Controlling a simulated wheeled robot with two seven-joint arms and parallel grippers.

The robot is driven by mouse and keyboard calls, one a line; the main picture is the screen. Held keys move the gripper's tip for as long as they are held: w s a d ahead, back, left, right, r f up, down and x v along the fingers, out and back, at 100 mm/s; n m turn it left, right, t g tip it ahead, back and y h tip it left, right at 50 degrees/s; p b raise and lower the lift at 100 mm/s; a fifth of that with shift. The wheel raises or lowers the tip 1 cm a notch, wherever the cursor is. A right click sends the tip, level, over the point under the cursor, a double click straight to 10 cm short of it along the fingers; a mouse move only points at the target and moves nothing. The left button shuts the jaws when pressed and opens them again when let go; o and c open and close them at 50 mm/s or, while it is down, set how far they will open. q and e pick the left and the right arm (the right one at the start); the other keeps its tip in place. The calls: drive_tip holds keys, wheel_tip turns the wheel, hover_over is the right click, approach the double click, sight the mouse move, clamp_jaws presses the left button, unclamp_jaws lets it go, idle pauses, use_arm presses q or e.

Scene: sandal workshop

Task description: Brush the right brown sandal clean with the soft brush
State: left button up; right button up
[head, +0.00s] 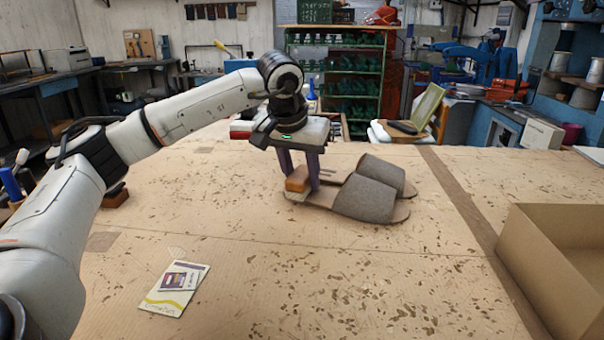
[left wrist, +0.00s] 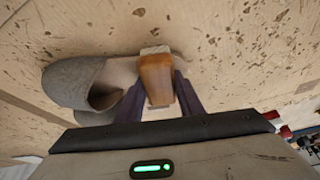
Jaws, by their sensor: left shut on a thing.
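A pair of sandals with wide grey-brown straps lies on the table. The nearer sandal (head: 364,198) is in front of the farther sandal (head: 382,172), which it partly hides. My left gripper (head: 301,180) is shut on the wooden brush (head: 297,184) and holds it over the heel end of the nearer sandal. In the left wrist view the brush (left wrist: 157,78) sits between the fingers, above the insole, with the sandal strap (left wrist: 72,82) to the left. My right gripper is out of view.
An open cardboard box (head: 558,262) stands at the right edge of the table. A small printed card (head: 174,288) lies at the front left. The front middle of the table is bare apart from dark specks. Shelves and benches stand behind.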

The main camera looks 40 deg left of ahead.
use_arm(q)
drive_tip(key=shift+w+r, duration=0.1)
drive_tip(key=shift+w+a+p, duration=0.15)
drive_tip(key=shift+w+p, duration=0.25)
drive_tip(key=shift+p, duration=0.05)
drive_tip(key=shift+w+a+p, duration=0.3)
drive_tip(key=shift+w+p, duration=0.15)
drive_tip(key=shift+w, duration=0.25)
drive_tip(key=shift+s, duration=0.1)
drive_tip(key=shift+s+d, duration=0.25)
drive_tip(key=shift+s, duration=0.35)
drive_tip(key=shift+s+d, duration=0.2)
drive_tip(key=shift+s, duration=0.35)
drive_tip(key=shift+p, duration=0.3)
drive_tip(key=shift+w, duration=0.15)
